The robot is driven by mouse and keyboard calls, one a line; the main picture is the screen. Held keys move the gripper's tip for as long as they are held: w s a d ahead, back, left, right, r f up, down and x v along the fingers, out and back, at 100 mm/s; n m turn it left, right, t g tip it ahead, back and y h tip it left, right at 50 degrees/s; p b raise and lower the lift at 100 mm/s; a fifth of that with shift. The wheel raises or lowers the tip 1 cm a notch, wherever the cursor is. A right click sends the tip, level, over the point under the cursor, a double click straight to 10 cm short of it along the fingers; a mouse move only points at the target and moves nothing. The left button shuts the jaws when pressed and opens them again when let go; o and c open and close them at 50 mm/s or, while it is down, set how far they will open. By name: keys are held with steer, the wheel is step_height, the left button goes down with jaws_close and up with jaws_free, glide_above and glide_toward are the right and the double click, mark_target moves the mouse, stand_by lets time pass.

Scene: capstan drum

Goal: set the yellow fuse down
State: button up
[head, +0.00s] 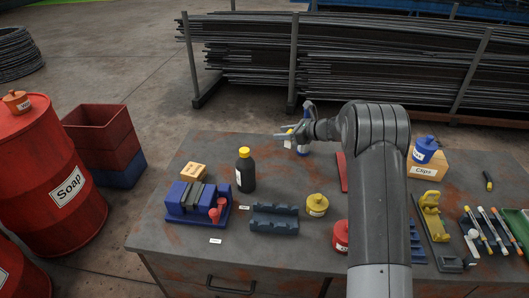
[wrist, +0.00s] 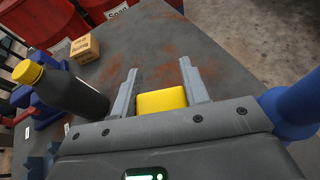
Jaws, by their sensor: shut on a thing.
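The yellow fuse (wrist: 162,101) is a small block with rounded corners, seen between the two grey fingers of my gripper (wrist: 158,68) in the wrist view. My gripper is shut on it, near the palm end of the fingers. In the head view my gripper (head: 283,135) is over the far middle part of the workbench, with its fingers pointing left. The fuse is mostly hidden there by the fingers and is too small to make out clearly. I cannot tell how high it is above the bench top.
A black bottle with a yellow cap (head: 245,170) stands left of my gripper. A blue vise (head: 197,200), a dark blue block (head: 274,219) and a yellow pot (head: 317,204) stand nearer. The bench (head: 285,176) is bare between them.

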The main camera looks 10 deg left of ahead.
steer(key=x, duration=0.3)
steer(key=s+f+x, duration=0.1)
steer(key=x, duration=0.5)
steer(key=shift+s+a+f, duration=0.2)
steer(key=shift+a+f, duration=0.1)
steer(key=shift+f, duration=2.1)
steer(key=shift+f, duration=0.1)
steer(key=o, duration=1)
